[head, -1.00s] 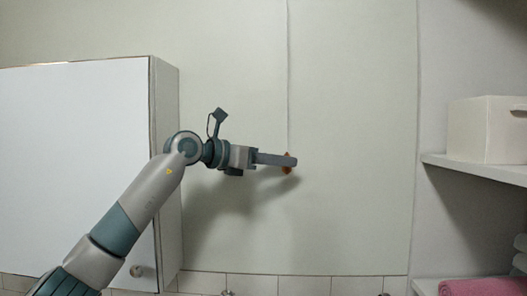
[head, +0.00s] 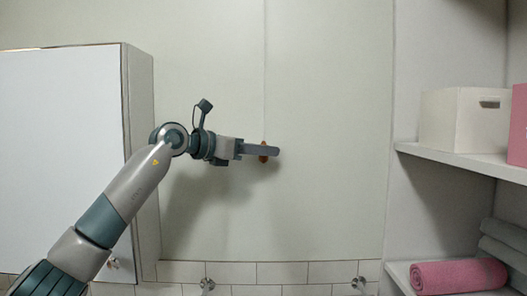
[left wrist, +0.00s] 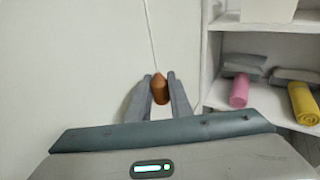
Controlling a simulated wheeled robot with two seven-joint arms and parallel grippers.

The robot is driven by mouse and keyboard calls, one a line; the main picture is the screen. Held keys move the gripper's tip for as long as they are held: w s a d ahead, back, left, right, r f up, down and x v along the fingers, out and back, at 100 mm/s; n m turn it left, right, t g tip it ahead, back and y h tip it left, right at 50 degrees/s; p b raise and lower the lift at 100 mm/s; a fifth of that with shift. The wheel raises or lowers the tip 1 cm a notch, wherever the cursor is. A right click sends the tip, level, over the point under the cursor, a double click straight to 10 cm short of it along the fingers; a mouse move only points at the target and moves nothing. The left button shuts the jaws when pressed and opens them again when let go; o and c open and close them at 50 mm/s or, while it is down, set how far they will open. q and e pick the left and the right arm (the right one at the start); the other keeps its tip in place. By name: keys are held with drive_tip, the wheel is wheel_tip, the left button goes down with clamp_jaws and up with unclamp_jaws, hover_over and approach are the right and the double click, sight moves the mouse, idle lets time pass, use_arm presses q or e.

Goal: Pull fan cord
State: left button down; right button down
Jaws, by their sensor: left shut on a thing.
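The fan cord (left wrist: 150,35) is a thin pale line hanging down in front of the plain wall. It also shows faintly in the head view (head: 264,70). At its lower end is an orange-brown cord knob (left wrist: 160,88), which also shows in the head view (head: 263,157), partly behind the finger. My left gripper (left wrist: 161,90) is shut on the knob, one grey finger on each side of it. In the head view my left gripper (head: 262,151) points right, with the knob near its fingertips. My right gripper is not in view.
A white cabinet (head: 60,150) stands at the left, behind my left arm. Shelves (head: 460,165) at the right hold a white bin (head: 450,120), a pink bin and rolled towels such as a pink one (head: 455,275). The wall between is bare, with white tiles (head: 283,272) below.

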use_arm(q)
drive_tip(key=shift+f+b, duration=0.45)
drive_tip(key=shift+f, duration=0.15)
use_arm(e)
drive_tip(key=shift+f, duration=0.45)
use_arm(q)
drive_tip(key=c, duration=1.5)
unclamp_jaws()
drive_tip(key=shift+c, duration=0.2)
drive_tip(key=shift+s, duration=0.1)
drive_tip(key=shift+s+a+b, duration=0.2)
drive_tip(key=shift+a+b, duration=0.15)
drive_tip(key=shift+a, duration=0.15)
use_arm(e)
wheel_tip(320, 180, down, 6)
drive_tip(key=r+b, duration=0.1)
drive_tip(key=b, duration=0.4)
use_arm(q)
drive_tip(key=b+v, duration=0.1)
drive_tip(key=v, duration=1.5)
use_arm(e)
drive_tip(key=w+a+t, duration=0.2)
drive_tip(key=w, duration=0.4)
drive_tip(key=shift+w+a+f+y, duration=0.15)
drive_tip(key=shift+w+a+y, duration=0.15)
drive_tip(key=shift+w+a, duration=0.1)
use_arm(q)
drive_tip(key=shift+s+a, duration=0.1)
